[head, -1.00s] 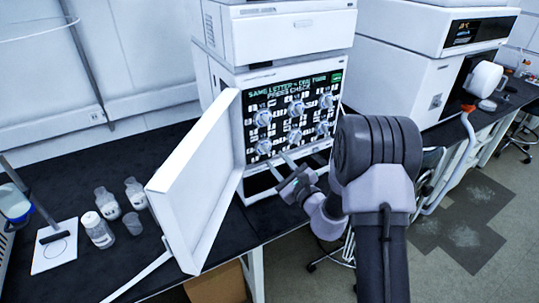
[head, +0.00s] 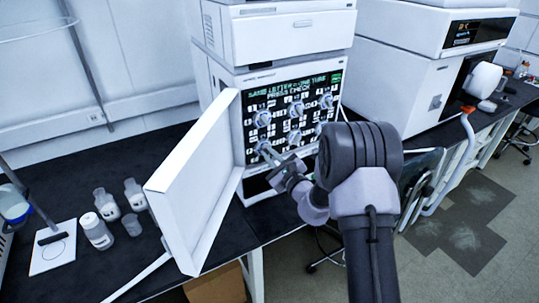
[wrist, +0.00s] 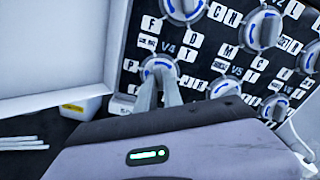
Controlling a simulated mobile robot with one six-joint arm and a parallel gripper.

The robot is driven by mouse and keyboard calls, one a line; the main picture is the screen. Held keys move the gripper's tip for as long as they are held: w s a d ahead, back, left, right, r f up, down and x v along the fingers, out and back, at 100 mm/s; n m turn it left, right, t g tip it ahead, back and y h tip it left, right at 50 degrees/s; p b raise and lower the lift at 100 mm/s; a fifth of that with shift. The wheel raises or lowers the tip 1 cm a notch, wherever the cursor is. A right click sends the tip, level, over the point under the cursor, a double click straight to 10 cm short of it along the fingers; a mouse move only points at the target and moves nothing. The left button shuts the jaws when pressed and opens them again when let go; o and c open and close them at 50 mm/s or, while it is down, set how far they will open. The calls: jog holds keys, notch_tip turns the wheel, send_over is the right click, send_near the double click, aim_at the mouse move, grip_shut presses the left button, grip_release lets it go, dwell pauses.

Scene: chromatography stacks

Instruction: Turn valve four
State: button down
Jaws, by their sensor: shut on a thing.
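The black valve panel (head: 290,98) is on the front of the white chromatography stack, with two rows of round knobs among letter tiles. In the wrist view the valve four knob (wrist: 158,68), beside the label V4, is at the lower left of the panel. My gripper (wrist: 165,85) has its fingers shut on this knob and partly covers it. In the head view my gripper (head: 262,148) reaches the lower left knob from the right. The V5 knob (wrist: 225,87) is to the right. The panel's screen text reads roughly "same letter = one turn, press check".
The white door (head: 195,185) of the stack stands open to the left of the panel, close to my gripper. Several small bottles (head: 107,205) stand on the dark bench at left. A second instrument (head: 425,70) stands at right.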

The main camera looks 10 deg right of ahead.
jog(key=m+p, duration=0.4)
jog(key=m, duration=0.2)
jog(key=shift+r, duration=0.1)
jog(key=m+p, duration=0.3)
jog(key=m, duration=0.2)
jog(key=shift+a+m, duration=0.1)
jog(key=shift+m, duration=0.3)
dwell(0.4)
jog(key=c, duration=1.5)
grip_release()
jog(key=v, duration=1.7)
jog(key=shift+s+p, duration=0.25)
jog(key=shift+p, duration=0.1)
